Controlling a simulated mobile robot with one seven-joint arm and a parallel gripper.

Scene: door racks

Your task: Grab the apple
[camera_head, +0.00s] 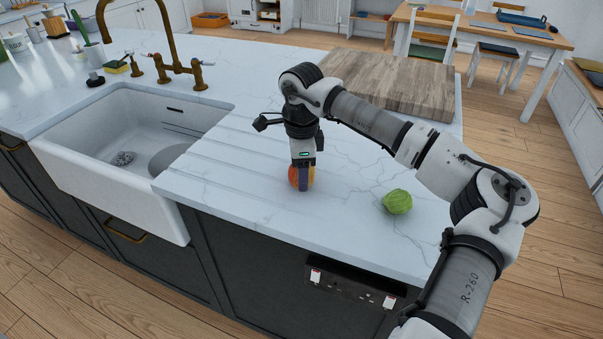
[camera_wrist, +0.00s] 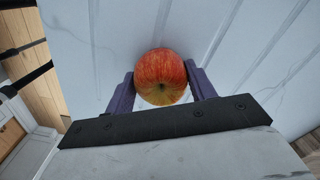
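The red and yellow apple (camera_head: 309,180) sits on the white marble counter, partly hidden behind my gripper in the head view. In the wrist view the apple (camera_wrist: 160,75) is between the two purple fingers, one at its left and one at its right. My gripper (camera_head: 303,185) points down at the apple; it also shows in the wrist view (camera_wrist: 160,80). The fingers are spread about as wide as the apple and lie very close to its sides. I cannot tell whether they press on it.
A green cabbage-like vegetable (camera_head: 397,201) lies on the counter to the right. A thick wooden board (camera_head: 390,85) is behind my arm. A white sink (camera_head: 135,150) with a brass tap (camera_head: 172,60) is at the left. The counter between the apple and the vegetable is clear.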

